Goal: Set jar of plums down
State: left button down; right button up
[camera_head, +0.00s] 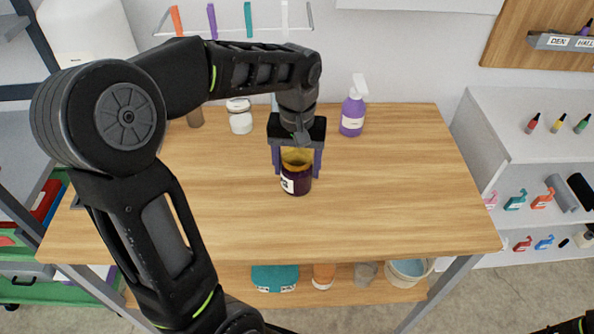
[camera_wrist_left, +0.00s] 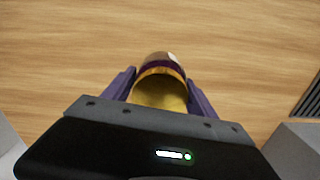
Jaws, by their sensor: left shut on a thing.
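The jar of plums (camera_head: 296,184) is dark purple with a gold lid and a white label, and it looks upright at the middle of the wooden table (camera_head: 390,215). My left gripper (camera_head: 297,172) comes down from above with a purple finger on each side of the jar, shut on it. In the left wrist view the jar's gold lid (camera_wrist_left: 160,93) sits between the two fingers (camera_wrist_left: 160,88). Whether the jar's base touches the table is hard to tell. My right gripper is not in view; only a bit of dark arm shows at the bottom right corner.
A purple spray bottle (camera_head: 352,112) stands at the back of the table, right of the jar. The table's right and front areas are clear. A lower shelf (camera_head: 340,290) holds several containers.

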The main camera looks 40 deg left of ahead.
pick_arm(q)
jog(key=shift+f, duration=1.15)
jog(key=shift+f, duration=0.1)
jog(key=shift+f, duration=0.15)
jog(key=shift+c, duration=1.3)
grip_release()
notch_tip(320, 180, up, 12)
jog(key=shift+r, duration=0.25)
